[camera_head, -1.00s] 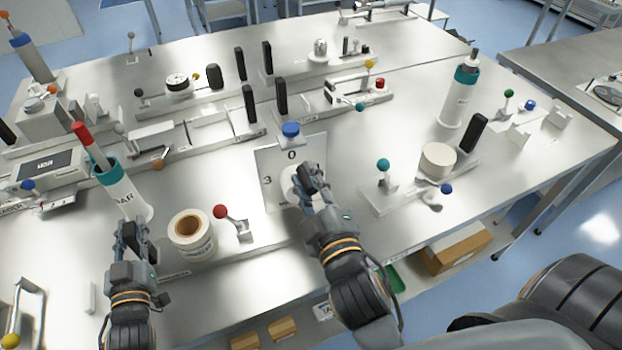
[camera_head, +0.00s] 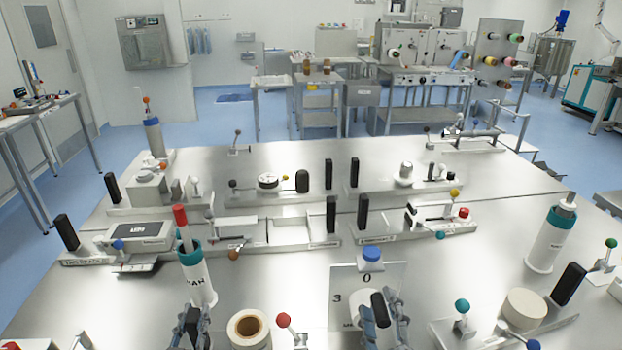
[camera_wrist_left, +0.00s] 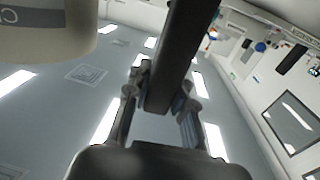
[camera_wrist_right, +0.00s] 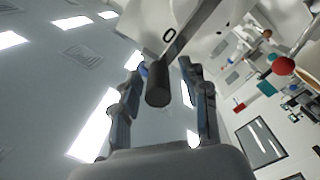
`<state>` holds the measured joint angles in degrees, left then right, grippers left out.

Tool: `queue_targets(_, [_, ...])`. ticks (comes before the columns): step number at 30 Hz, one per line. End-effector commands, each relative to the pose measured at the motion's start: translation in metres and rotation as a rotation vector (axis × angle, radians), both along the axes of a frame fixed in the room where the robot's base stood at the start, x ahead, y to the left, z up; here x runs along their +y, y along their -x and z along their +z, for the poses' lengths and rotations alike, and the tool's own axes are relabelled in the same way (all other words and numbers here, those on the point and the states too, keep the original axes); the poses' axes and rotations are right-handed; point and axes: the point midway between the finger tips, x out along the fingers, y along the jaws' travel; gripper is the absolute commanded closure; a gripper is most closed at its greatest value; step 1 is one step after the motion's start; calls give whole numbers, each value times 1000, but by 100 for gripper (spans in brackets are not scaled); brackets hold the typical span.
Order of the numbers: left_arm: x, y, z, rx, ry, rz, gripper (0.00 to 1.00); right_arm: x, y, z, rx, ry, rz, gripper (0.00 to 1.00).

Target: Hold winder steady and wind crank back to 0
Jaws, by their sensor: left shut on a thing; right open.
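My left gripper (camera_wrist_left: 160,95) is shut on an upright black handle (camera_wrist_left: 180,55), which also shows at the lower left of the head view (camera_head: 191,325).
A tape roll (camera_head: 249,328) and a red-knobbed lever (camera_head: 284,322) stand between my grippers. A white bottle with a teal collar (camera_head: 196,280) stands behind the left one. A teal-knobbed lever (camera_head: 462,307) is right of the winder.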

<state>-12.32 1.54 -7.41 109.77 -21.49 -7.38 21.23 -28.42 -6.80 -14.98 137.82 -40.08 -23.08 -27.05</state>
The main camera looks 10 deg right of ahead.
Motion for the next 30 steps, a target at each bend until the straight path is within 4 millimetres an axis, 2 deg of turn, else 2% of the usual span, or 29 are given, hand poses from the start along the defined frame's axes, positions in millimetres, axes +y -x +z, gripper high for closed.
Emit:
queue_targets(1, [1, 2, -10, 26, -2, 4, 100, 0, 0, 1, -1, 0, -1, 55])
queue_targets(18, [1, 1, -4, 24, -1, 4, 100, 0, 0, 8, -1, 0, -1, 55])
queue_targets(19, [1, 1, -4, 23, -1, 4, 73, 0, 0, 8, -1, 0, -1, 55])
queue_targets(22, [1, 1, -3, 21, -1, 4, 52, 0, 0, 8, -1, 0, -1, 55])
queue_targets(30, [1, 0, 0, 12, -1, 2, 50, 0, 0, 8, -1, 0, -1, 55])
